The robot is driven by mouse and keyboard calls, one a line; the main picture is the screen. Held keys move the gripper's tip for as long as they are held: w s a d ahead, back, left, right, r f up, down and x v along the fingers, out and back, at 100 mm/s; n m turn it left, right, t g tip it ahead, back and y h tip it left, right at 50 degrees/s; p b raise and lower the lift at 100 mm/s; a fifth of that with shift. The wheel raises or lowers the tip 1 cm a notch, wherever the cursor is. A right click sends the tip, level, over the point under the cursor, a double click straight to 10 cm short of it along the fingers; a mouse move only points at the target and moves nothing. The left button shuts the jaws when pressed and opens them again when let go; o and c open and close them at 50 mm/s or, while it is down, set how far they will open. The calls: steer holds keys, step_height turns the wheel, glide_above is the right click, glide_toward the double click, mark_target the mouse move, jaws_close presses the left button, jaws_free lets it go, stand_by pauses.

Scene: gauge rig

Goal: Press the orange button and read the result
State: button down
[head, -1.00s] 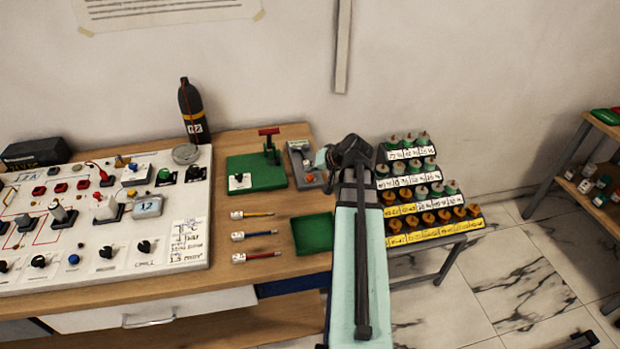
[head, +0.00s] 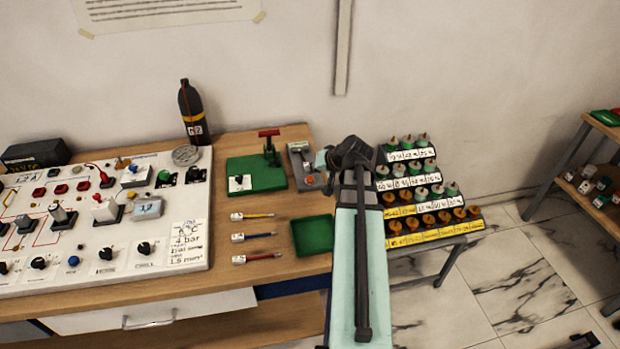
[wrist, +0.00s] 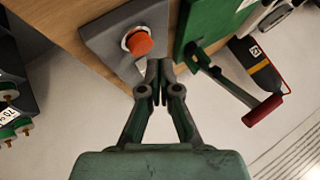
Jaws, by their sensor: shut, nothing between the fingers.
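The orange button (wrist: 139,43) has a pale collar and sits on a grey box (wrist: 112,36) in the wrist view. In the head view the orange button (head: 309,180) is on the grey box (head: 299,152) at the right end of the bench. My gripper (wrist: 159,72) is shut and empty, its tips beside the button's edge in the picture. I cannot tell whether they touch the box. In the head view my arm hides most of the gripper. No result display is clearly visible on the grey box.
A green stand with a red handle (head: 269,134) is close left of the box. A white panel (head: 120,262) with knobs and a handwritten card (head: 185,240) fills the left. A green tray (head: 312,235) lies in front.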

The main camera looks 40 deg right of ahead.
mark_target(312, 178)
steer(key=shift+f, duration=0.1)
steer(key=shift+f+b, duration=0.35)
steer(key=shift+b, duration=0.05)
steer(key=shift+f+b, duration=0.4)
steer(key=shift+f, duration=0.1)
stand_by(0.8)
steer(key=shift+r, duration=0.1)
stand_by(0.4)
steer(key=shift+r+p, duration=0.5)
steer(key=shift+r, duration=0.35)
steer(key=shift+r+p, duration=1.45)
steer(key=shift+r, duration=1.05)
